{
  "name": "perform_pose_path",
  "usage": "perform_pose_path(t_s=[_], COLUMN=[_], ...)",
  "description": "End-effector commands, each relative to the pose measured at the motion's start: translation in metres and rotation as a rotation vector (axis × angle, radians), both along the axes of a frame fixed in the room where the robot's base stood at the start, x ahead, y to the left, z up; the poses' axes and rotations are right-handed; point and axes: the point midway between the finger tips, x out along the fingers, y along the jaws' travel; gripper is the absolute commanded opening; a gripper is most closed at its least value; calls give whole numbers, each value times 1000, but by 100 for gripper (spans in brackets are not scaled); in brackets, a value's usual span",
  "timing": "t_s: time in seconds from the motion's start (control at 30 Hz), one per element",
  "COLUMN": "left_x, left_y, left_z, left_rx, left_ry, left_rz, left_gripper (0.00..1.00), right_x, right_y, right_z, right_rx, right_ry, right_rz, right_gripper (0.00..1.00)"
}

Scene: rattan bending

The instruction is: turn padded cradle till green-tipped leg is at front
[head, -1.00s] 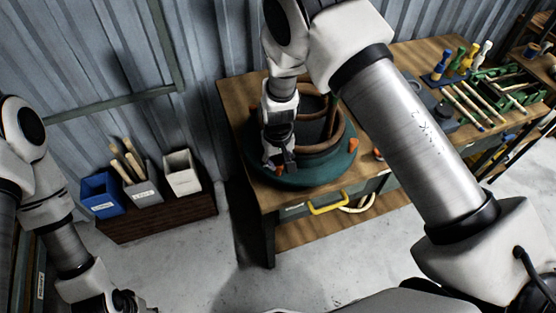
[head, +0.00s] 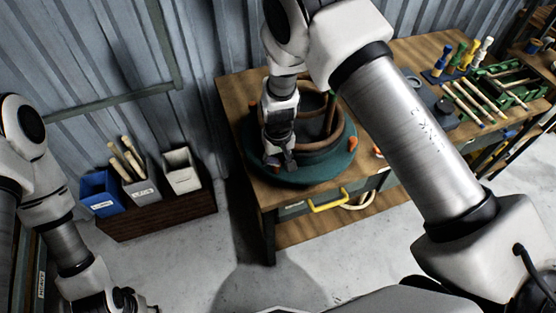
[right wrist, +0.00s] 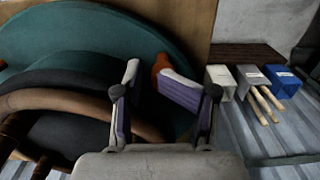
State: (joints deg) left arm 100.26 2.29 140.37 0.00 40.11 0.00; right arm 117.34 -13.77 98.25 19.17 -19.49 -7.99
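The padded cradle stands on the workbench as a round teal base (head: 325,172) with a brown rattan ring (head: 338,140) and dark padding. A green upright (head: 331,112), apparently the green-tipped leg, shows at the ring's back right. Orange knobs (head: 353,142) sit around the base. My right gripper (head: 280,163) is over the base's front left rim. In the right wrist view its fingers (right wrist: 146,75) are apart, with an orange knob (right wrist: 160,64) by the tips; contact is unclear. My left gripper (head: 125,303) is low at left, its fingers unclear.
The workbench (head: 240,95) also carries a green rack (head: 500,88) of sticks and coloured pegs at right. A low brown box (head: 160,215) with blue, grey and white bins stands at left. Open floor lies between.

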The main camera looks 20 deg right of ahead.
Motion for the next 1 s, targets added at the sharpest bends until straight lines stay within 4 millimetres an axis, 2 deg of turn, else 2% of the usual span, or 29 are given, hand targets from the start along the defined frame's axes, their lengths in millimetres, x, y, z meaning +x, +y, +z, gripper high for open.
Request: perform_pose_path(t_s=[1.0], left_x=[0], left_y=[0], left_z=[66], left_rx=[0], left_ry=[0], left_rz=[0], left_gripper=[42], right_x=[0], right_y=[0], right_z=[81], right_rx=[0], right_ry=[-1], right_rz=[0], right_gripper=[38])
